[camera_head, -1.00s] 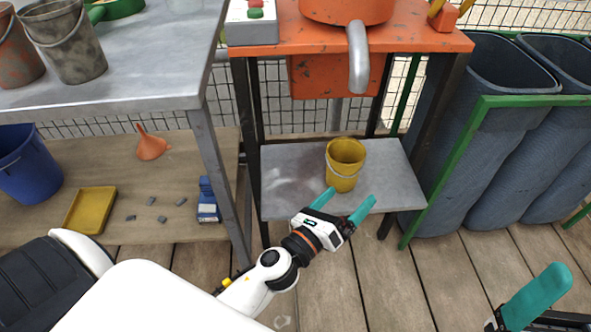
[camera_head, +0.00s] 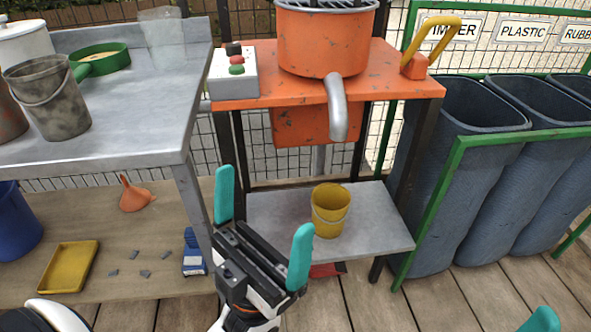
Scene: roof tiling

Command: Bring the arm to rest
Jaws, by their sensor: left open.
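My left gripper (camera_head: 262,230) is open and empty, with its two teal fingers spread apart and pointing up in the picture. It shows in front of the lower shelf of the orange machine stand. A teal fingertip of my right gripper (camera_head: 541,321) shows at the bottom right edge; the rest of it is out of frame. A yellow bucket (camera_head: 330,212) stands upright on the grey lower shelf (camera_head: 375,222), beyond and to the right of the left gripper, apart from it.
An orange machine (camera_head: 322,45) with a spout stands on an orange table. A steel table (camera_head: 150,120) holds buckets and a green sieve. Below it lie an orange funnel (camera_head: 133,197), a yellow tray (camera_head: 68,270) and small grey pieces. Dark bins (camera_head: 460,150) stand right, behind a green rail.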

